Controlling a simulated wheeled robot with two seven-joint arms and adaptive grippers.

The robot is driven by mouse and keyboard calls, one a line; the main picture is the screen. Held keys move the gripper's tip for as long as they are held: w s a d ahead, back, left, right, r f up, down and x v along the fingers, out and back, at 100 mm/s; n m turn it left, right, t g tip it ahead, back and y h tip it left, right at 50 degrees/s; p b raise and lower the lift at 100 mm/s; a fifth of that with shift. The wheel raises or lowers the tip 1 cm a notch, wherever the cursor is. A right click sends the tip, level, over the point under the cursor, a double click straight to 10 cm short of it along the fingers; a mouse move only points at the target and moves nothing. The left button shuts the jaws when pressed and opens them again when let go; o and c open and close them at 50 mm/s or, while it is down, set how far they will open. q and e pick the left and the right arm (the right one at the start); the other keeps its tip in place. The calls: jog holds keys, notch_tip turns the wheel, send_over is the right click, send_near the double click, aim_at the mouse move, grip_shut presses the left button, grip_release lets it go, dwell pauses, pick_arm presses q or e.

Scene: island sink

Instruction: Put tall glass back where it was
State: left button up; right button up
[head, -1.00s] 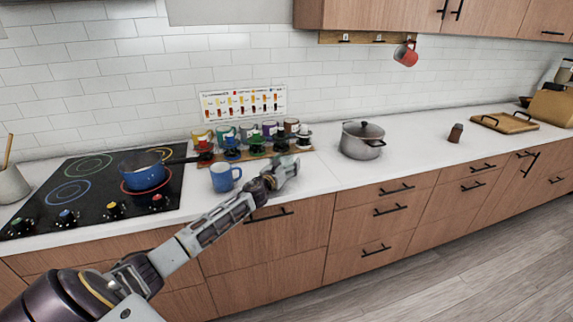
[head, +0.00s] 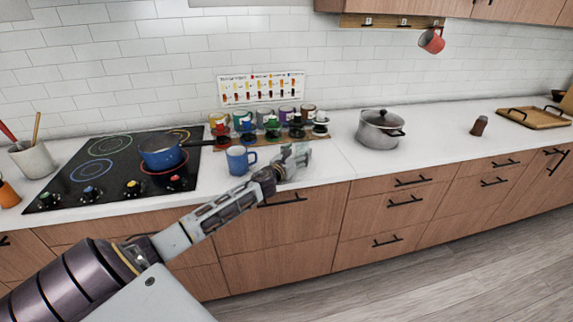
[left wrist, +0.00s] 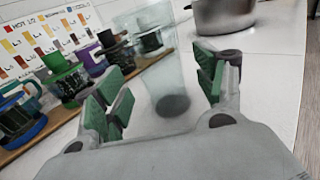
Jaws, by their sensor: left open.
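The tall glass (left wrist: 150,62) is clear and faint. In the left wrist view it stands on the white counter between the spread green-padded fingers of my left gripper (left wrist: 160,92). A gap shows between the glass and the right finger; the left finger lies close to its edge in the picture. In the head view my left gripper (head: 296,157) is open over the counter, just right of the blue mug (head: 238,160), and the glass is hard to make out there. My right gripper is not in view.
A wooden rack (head: 252,143) with several coloured mugs stands behind the gripper, below a colour chart (head: 262,88). A lidded steel pot (head: 380,130) stands to the right. The cooktop (head: 95,170) with a blue saucepan (head: 160,152) is at left. Counter between gripper and pot is clear.

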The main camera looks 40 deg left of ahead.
aim_at(299, 152)
pick_arm(q)
jog(key=shift+s+d, duration=0.1)
jog(key=shift+s, duration=2.2)
jog(key=shift+s+d, duration=0.1)
jog(key=shift+s, duration=0.2)
jog(key=shift+s+f, duration=0.1)
jog(key=shift+s, duration=0.65)
jog(key=shift+s+d, duration=0.1)
jog(key=shift+s, duration=0.75)
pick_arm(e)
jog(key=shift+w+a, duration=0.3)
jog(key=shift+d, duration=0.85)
